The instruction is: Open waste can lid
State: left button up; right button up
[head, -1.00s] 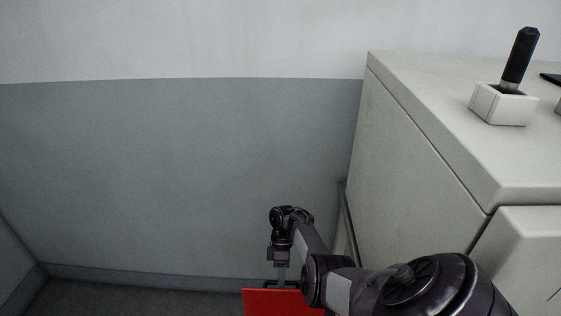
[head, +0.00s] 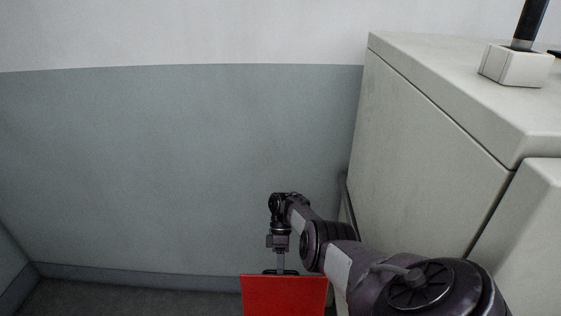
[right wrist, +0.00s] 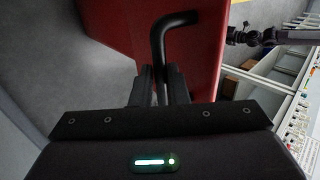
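The red waste can lid (head: 284,296) shows at the bottom of the head view, cut off by the frame edge. In the right wrist view the red waste can (right wrist: 195,50) fills the upper middle, with a black bent handle (right wrist: 158,42) on it. My right gripper (head: 281,268) is at the lid's far edge in the head view. Its two fingers (right wrist: 161,72) are close on both sides of the handle and look shut on it. How far the lid is open I cannot tell. My left gripper is not in view.
A light grey cabinet (head: 430,120) stands close on the right of my arm, with a black-handled lever in a white block (head: 516,66) on top. A grey and white wall (head: 170,160) is behind. Dark floor (head: 120,298) at the lower left is clear.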

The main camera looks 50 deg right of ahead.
jog(key=shift+o, duration=1.2)
jog(key=shift+s+d+f, duration=0.1)
jog(key=shift+f, duration=0.25)
jog(key=shift+o, duration=0.9)
jog(key=shift+w+d+f, duration=0.15)
jog(key=shift+w+d, duration=0.05)
jog(key=shift+d, duration=0.05)
jog(key=b+v, duration=0.2)
jog(key=v, duration=0.6)
jog(key=shift+a+b, duration=0.2)
jog(key=shift+b, duration=0.15)
jog(key=shift+s, duration=0.1)
